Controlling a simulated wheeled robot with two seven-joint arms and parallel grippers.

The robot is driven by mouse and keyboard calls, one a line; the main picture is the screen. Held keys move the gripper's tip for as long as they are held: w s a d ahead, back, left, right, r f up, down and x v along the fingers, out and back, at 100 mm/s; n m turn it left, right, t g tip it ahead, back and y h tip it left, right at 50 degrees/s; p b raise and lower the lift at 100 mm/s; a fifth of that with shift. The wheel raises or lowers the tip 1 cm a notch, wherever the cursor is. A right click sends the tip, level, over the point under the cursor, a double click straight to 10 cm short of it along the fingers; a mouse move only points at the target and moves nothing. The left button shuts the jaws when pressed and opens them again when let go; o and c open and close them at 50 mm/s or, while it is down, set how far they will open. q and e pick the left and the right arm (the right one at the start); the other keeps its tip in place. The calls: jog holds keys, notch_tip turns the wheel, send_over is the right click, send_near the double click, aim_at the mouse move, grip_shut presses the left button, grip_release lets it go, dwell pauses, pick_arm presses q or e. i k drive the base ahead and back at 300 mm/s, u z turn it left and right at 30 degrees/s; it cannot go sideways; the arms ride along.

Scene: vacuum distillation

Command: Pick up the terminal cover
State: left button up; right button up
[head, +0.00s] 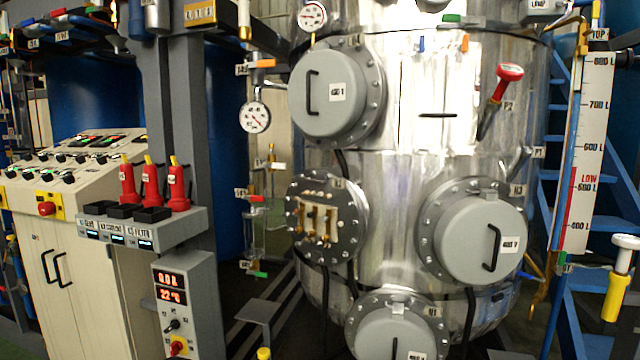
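A steel vessel (400,150) carries several round flanged housings. Grey domed covers with black handles close three of them: one at upper left (325,95), one at right (470,245) and one at the bottom (385,335), cut by the picture's edge. White labels sit on these covers. A fourth housing (319,222), at middle left, has no cover, and its brass-coloured terminals show. I see no loose terminal cover and cannot tell which cover is the named one. Neither of my grippers is in view.
A control cabinet (90,250) and a shelf with red-and-yellow tools (150,188) stand left. A small grey step (258,311) is low in front of the vessel. Blue stairs (560,200) and a level scale (590,150) stand right. A red-handled lever (508,75) juts from the vessel.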

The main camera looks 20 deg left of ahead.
aim_at(327, 90)
jog(key=z, duration=0.8)
jog(key=i, duration=1.15)
jog(key=u, duration=1.9)
